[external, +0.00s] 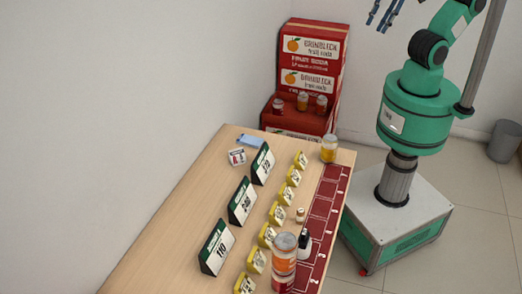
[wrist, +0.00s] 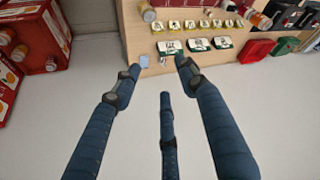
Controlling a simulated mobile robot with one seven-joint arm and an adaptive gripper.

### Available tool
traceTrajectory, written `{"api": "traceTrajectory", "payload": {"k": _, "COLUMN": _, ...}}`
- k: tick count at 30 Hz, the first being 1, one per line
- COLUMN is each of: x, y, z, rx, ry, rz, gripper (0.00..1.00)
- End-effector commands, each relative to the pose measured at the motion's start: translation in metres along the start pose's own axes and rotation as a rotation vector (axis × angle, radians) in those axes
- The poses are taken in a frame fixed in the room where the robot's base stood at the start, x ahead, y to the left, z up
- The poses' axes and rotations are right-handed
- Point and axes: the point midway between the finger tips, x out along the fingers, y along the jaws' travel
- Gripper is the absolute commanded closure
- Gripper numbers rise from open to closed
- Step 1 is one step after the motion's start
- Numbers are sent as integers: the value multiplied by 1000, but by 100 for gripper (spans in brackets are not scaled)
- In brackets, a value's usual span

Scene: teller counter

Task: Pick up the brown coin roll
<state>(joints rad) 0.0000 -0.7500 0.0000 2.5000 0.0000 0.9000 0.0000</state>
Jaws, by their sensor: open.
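My gripper (external: 378,22) shows only in part at the top edge of the external view, high above the floor and to the right of the counter. In the wrist view its blue fingers (wrist: 160,76) are spread open with nothing between them. A small upright cream-and-brown cylinder (external: 300,215) stands near the yellow signs on the counter. It may be the brown coin roll, but it is too small to be sure. In the wrist view I cannot clearly pick out the roll.
The wooden counter (external: 190,189) holds yellow number signs (external: 277,213), green-and-white signs (external: 242,201), a dark bottle (external: 304,244), a large orange jar (external: 284,254) and another jar (external: 329,148). Red drink boxes (external: 312,60) stand behind. Open floor lies below my gripper.

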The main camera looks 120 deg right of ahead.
Motion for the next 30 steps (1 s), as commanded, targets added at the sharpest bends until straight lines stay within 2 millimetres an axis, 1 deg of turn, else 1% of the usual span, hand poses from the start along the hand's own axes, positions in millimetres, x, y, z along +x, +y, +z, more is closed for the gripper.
{"api": "traceTrajectory", "payload": {"k": 8, "x": 0, "y": 0, "z": -1, "rx": 0, "ry": -1, "rz": 0, "gripper": 58}}
{"api": "traceTrajectory", "payload": {"k": 14, "x": 5, "y": -3, "z": -12, "rx": 8, "ry": -14, "rz": -4, "gripper": 58}}
{"api": "traceTrajectory", "payload": {"k": 17, "x": 10, "y": -6, "z": -25, "rx": 18, "ry": -28, "rz": -8, "gripper": 58}}
{"api": "traceTrajectory", "payload": {"k": 22, "x": 25, "y": -14, "z": -54, "rx": 43, "ry": -62, "rz": -15, "gripper": 58}}
{"api": "traceTrajectory", "payload": {"k": 26, "x": 42, "y": -23, "z": -80, "rx": 65, "ry": -92, "rz": -20, "gripper": 58}}
{"api": "traceTrajectory", "payload": {"k": 30, "x": 64, "y": -34, "z": -108, "rx": 89, "ry": -123, "rz": -24, "gripper": 58}}
